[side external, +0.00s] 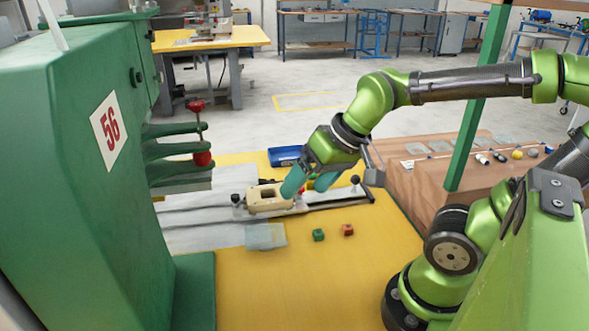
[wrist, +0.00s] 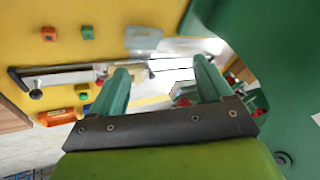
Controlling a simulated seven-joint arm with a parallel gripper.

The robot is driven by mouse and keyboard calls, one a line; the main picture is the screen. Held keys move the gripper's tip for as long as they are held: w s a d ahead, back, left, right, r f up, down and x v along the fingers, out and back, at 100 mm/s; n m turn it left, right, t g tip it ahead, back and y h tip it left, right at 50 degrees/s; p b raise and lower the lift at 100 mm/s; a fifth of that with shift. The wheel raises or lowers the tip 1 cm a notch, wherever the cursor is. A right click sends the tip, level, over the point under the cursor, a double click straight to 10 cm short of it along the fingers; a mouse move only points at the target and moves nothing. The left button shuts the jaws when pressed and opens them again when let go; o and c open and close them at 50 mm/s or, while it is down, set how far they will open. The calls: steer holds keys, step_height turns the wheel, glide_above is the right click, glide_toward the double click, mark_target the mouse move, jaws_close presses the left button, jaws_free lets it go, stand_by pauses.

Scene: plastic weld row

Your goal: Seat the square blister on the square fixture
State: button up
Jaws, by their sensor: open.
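A clear, flat square piece (side external: 265,236), which looks like the square blister, lies on the yellow table in front of the slide rail. It also shows near the top of the wrist view (wrist: 143,38). A beige block with a recess (side external: 268,199), which looks like the fixture, sits on the rail; whether the recess is square is hard to tell. My gripper (side external: 309,182) is open, its teal fingers close to the block's right end, with contact unclear. In the wrist view the fingers (wrist: 164,80) are wide apart with nothing held between them; the block is partly hidden there.
A green machine (side external: 75,150) marked 56 stands at left, its arms (side external: 178,152) reaching toward the rail. A green cube (side external: 318,235) and a red cube (side external: 348,230) lie right of the clear piece. A blue bin (side external: 285,156) stands behind. The front of the yellow table is clear.

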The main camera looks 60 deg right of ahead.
mark_target(265, 229)
steer(key=shift+w+d+f+n+g+h, duration=0.35)
steer(key=shift+w+f+n+g, duration=0.55)
steer(key=shift+w+f+n, duration=1.75)
steer(key=shift+w+d+f+n+g+h, duration=0.3)
steer(key=shift+w+f+n+g, duration=0.95)
steer(key=shift+f, duration=2.45)
steer(key=shift+w+d+f+n+g+h, duration=0.2)
steer(key=shift+w+f+n+g+h, duration=0.3)
steer(key=shift+w+f+n, duration=2.3)
steer(key=shift+s+f+m, duration=0.35)
steer(key=shift+s+m, duration=0.05)
steer(key=shift+s, duration=0.1)
steer(key=c, duration=0.6)
steer(key=shift+c, duration=0.2)
steer(key=shift+r, duration=2.3)
